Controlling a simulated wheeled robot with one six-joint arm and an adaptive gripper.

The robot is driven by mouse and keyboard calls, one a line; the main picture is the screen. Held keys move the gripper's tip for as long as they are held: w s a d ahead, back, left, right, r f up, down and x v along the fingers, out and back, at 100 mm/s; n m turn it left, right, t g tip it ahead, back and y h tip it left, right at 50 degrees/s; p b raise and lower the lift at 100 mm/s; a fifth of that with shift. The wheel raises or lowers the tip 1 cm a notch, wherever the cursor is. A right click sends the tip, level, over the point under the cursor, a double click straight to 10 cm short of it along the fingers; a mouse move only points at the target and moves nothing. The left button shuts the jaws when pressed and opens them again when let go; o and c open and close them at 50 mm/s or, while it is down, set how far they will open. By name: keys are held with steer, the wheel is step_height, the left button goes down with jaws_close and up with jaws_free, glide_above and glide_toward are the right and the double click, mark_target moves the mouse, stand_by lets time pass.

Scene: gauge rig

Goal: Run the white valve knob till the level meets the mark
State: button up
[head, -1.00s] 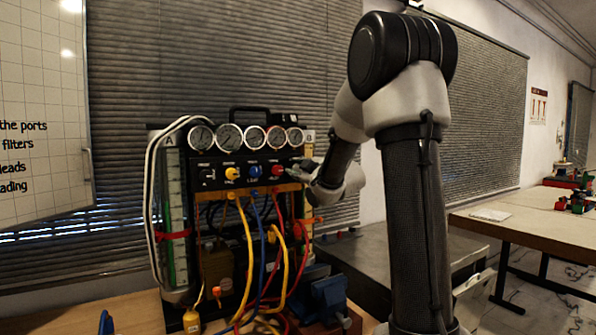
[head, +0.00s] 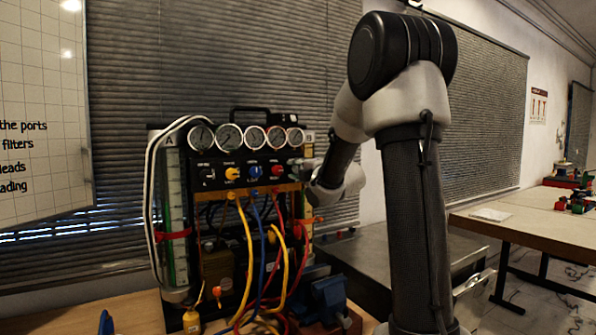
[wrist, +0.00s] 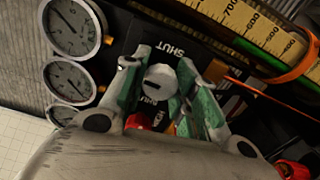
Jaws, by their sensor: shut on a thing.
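The white valve knob (wrist: 158,82) sits between the green-padded fingers of my gripper (wrist: 162,68) in the wrist view. The fingers are shut on its sides. A label reading SHUT is beside it. In the head view my gripper (head: 303,168) is at the right end of the black panel (head: 215,175), and the knob cannot be made out there. A scale with an orange band (wrist: 294,68) crosses the top right of the wrist view. Tube A (head: 175,210) at the left of the rig has a green column and a red band (head: 174,235).
Several round gauges (head: 230,137) line the rig's top. Yellow, blue and red knobs (head: 254,172) sit left of my gripper. Yellow, blue and red hoses (head: 247,250) hang below. A blue vise-like object (head: 328,295) stands at lower right.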

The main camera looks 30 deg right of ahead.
steer(key=shift+f+n, duration=0.1)
steer(key=shift+n, duration=0.3)
steer(key=o, duration=1.1)
steer(key=shift+c, duration=0.2)
steer(key=shift+s, duration=0.1)
steer(key=s, duration=1.1)
steer(key=shift+s+d, duration=0.15)
steer(key=shift+s, duration=0.25)
